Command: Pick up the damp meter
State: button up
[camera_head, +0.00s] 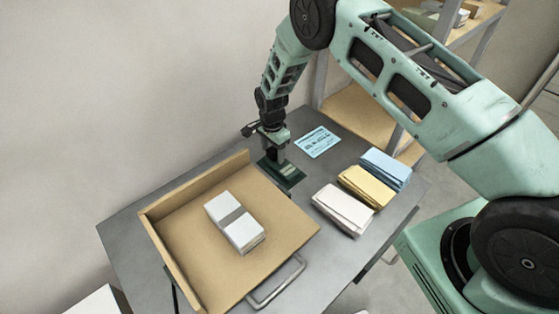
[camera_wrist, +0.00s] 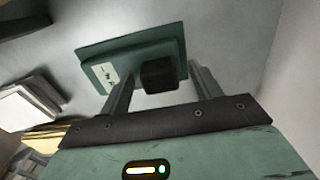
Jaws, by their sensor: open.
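The damp meter (camera_head: 287,175) looks like a dark green, flat, stepped block lying on the grey table top beside the tray. In the wrist view the damp meter (camera_wrist: 125,52) shows a small white label and a black block standing up from it. My gripper (camera_head: 274,153) is directly above it, pointing down. In the wrist view my gripper (camera_wrist: 160,82) is open, with one finger on each side of the black block. Gaps show between the fingers and the block. The head view does not show clearly how far down the fingertips reach.
A tan tray (camera_head: 185,263) with a raised edge and metal handle holds a white banded stack (camera_head: 235,222). A blue card (camera_head: 318,142) lies behind right. White (camera_head: 342,208), yellow (camera_head: 366,186) and blue (camera_head: 385,169) folded stacks line the right. The wall (camera_head: 130,90) is close behind.

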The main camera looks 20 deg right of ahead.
jog(key=shift+f, duration=0.25)
jog(key=c, duration=1.2)
jog(key=shift+r, duration=0.1)
